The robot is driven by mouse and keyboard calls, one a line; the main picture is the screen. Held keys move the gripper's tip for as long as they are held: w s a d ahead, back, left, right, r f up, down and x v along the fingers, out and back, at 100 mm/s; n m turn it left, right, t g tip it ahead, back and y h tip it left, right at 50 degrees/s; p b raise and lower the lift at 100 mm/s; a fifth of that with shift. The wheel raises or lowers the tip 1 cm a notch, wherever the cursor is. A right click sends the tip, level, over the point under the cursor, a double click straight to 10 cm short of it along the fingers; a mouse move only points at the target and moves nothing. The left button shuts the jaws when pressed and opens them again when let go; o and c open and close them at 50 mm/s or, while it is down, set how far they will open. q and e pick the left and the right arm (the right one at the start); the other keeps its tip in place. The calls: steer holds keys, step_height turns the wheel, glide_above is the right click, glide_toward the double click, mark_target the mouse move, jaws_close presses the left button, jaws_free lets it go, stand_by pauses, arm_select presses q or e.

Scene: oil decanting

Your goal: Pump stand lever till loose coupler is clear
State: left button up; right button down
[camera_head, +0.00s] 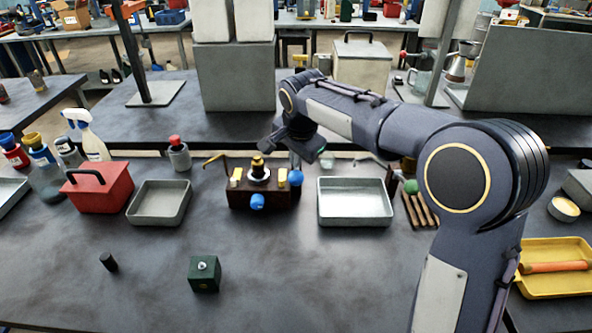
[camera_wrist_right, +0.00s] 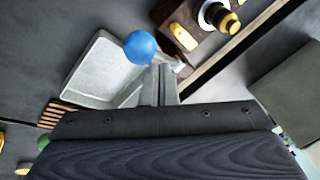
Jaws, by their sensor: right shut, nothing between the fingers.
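The stand (camera_head: 240,200) is a dark brown box with yellow parts and a brass and white fitting (camera_head: 258,172) on top; this fitting also shows in the wrist view (camera_wrist_right: 217,15). I cannot tell which part is the loose coupler. A blue ball (camera_head: 295,178), seemingly the lever's knob, is at the stand's right side. A second blue knob (camera_head: 257,201) is on its front. My right gripper (camera_head: 296,160) is shut and empty, just behind the ball. In the wrist view its fingertips (camera_wrist_right: 158,72) are close to the ball (camera_wrist_right: 140,47); contact is unclear. My left gripper is out of view.
Metal trays stand left (camera_head: 160,203) and right (camera_head: 355,202) of the stand. A red toolbox (camera_head: 100,190), spray bottle (camera_head: 88,138), slatted wooden rack (camera_head: 420,208) and green ball (camera_head: 410,186) are nearby. A green block (camera_head: 204,274) and black cylinder (camera_head: 108,262) stand in front, with clear bench around them.

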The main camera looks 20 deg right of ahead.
mark_target(296, 175)
steer(key=shift+s+a+f+b, duration=0.1)
steer(key=shift+s+f+b, duration=0.3)
steer(key=shift+f+b, duration=0.45)
steer(key=shift+s+a+f+b, duration=0.15)
steer(key=shift+s+f+b, duration=0.25)
steer(key=shift+f+b, duration=0.5)
steer(key=shift+s+a+f+b, duration=0.1)
steer(key=shift+s+f+b, duration=0.3)
steer(key=shift+f+b, duration=0.45)
stand_by(2.2)
stand_by(0.5)
steer(key=shift+w+d+r+p, duration=0.1)
steer(key=shift+w+r+p, duration=0.1)
steer(key=shift+r+p, duration=0.55)
steer(key=shift+w+d+r+p, duration=0.1)
steer(key=shift+w+r+p, duration=0.3)
steer(key=shift+r+p, duration=0.4)
steer(key=shift+w+d+r+p, duration=0.1)
steer(key=shift+w+r+p, duration=0.3)
steer(key=shift+r+p, duration=0.4)
steer(key=shift+w+d+r+p, duration=0.1)
steer(key=shift+w+r+p, duration=0.4)
steer(key=shift+p, duration=0.45)
steer(key=shift+s+r, duration=0.1)
steer(key=shift+r, duration=0.05)
